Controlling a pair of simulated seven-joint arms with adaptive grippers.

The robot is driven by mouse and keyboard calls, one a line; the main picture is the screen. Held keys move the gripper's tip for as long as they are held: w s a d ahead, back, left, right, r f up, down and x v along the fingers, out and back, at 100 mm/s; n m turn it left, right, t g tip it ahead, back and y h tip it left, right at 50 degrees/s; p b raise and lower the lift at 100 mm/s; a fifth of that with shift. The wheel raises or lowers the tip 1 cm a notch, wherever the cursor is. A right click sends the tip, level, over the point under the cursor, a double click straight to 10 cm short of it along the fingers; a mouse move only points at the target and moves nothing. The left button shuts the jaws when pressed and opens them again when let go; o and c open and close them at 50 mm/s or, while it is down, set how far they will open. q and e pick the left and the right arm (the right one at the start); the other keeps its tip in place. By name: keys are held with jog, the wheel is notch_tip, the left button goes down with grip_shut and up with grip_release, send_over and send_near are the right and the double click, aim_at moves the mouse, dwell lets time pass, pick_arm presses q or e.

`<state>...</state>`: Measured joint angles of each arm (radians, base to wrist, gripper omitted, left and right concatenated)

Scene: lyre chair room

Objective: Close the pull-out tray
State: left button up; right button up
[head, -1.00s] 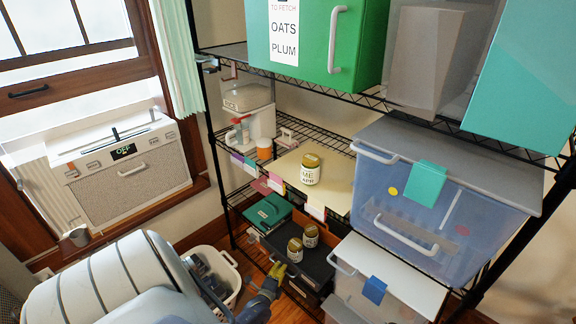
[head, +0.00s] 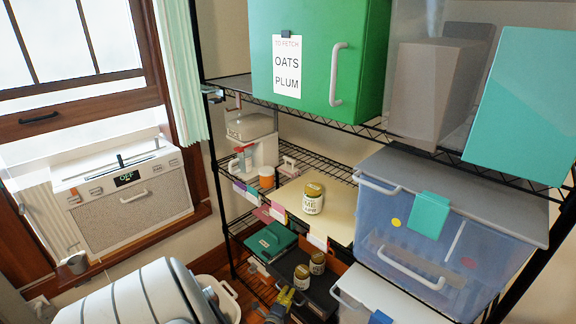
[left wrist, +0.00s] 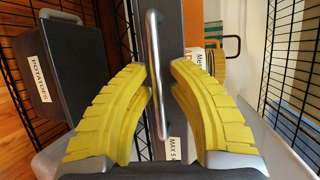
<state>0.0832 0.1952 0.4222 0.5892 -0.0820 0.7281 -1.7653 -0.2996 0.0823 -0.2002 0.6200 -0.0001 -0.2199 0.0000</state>
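A dark pull-out tray (head: 291,268) carries two small jars (head: 317,263) on the lower shelf in the head view. My left gripper (head: 287,298), with yellow fingers, is low in front of it, near its front end. In the left wrist view, an upright silver handle (left wrist: 156,75) on a dark grey front stands between the fingers of my left gripper (left wrist: 161,80). The fingers are apart, with the tips close to the handle; whether they touch it is unclear. My right gripper is not in view.
A cream board (head: 290,200) with a jar (head: 313,198) is on the shelf above. A teal box (head: 268,242) lies left of the tray, and a lidded blue bin (head: 400,250) stands at right. A grey potatoes box (left wrist: 72,65) is at left in the wrist view.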

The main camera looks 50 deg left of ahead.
pick_arm(q)
jog(key=shift+o, duration=1.2)
jog(key=shift+s, duration=0.1)
jog(key=shift+s+d, duration=0.35)
jog(key=shift+s, duration=0.05)
jog(key=v, duration=1.1)
jog(key=shift+a+r, duration=0.1)
jog(key=shift+a, duration=0.05)
